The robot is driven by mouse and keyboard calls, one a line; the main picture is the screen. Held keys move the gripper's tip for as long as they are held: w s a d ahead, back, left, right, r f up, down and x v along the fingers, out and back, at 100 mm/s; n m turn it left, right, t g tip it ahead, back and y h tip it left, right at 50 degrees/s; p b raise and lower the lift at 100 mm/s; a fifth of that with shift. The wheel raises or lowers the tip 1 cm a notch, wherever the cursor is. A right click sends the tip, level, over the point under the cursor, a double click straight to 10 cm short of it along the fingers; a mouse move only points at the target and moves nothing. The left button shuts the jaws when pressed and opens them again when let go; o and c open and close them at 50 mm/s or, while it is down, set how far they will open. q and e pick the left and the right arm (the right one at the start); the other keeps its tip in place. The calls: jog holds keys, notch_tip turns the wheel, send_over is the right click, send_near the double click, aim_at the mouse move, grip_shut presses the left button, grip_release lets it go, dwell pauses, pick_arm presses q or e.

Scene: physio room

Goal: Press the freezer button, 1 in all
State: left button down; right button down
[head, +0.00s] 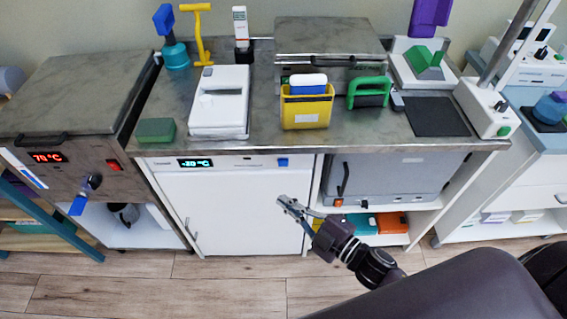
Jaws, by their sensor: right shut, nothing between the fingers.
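The freezer (235,205) is a white-fronted unit under the steel counter, with its door shut. Its top strip has a display (195,163) reading about -20 °C. The blue freezer button (283,162) sits at the right end of that strip and is fully visible. My right gripper (283,201) is shut and empty. It appears in front of the freezer door's right side, below the button in the picture and apart from it. My left gripper is not in view.
A steel counter (265,132) overhangs the freezer, holding a yellow bin (307,108), a white device (220,100) and a green block (156,130). A grey cabinet (390,180) stands right of the freezer. A heated tank reading 70 °C stands left. The wooden floor in front is clear.

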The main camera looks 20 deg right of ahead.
aim_at(283, 162)
jog(key=shift+w+d+b, duration=0.2)
jog(key=shift+w+d, duration=0.2)
jog(key=shift+w, duration=1)
jog(key=shift+w+d+b, duration=0.2)
jog(key=shift+w+d, duration=0.2)
jog(key=shift+w, duration=1.05)
jog(key=shift+w+d+b, duration=0.2)
jog(key=shift+w+d, duration=0.2)
jog(key=shift+w, duration=1)
jog(key=shift+w, duration=0.15)
jog(key=shift+w+d, duration=0.15)
jog(key=shift+w, duration=0.1)
jog(key=shift+w+d, duration=0.1)
jog(key=shift+w, duration=0.35)
jog(key=shift+s+a+p, duration=0.2)
jog(key=shift+s+p, duration=0.15)
jog(key=shift+s, duration=0.55)
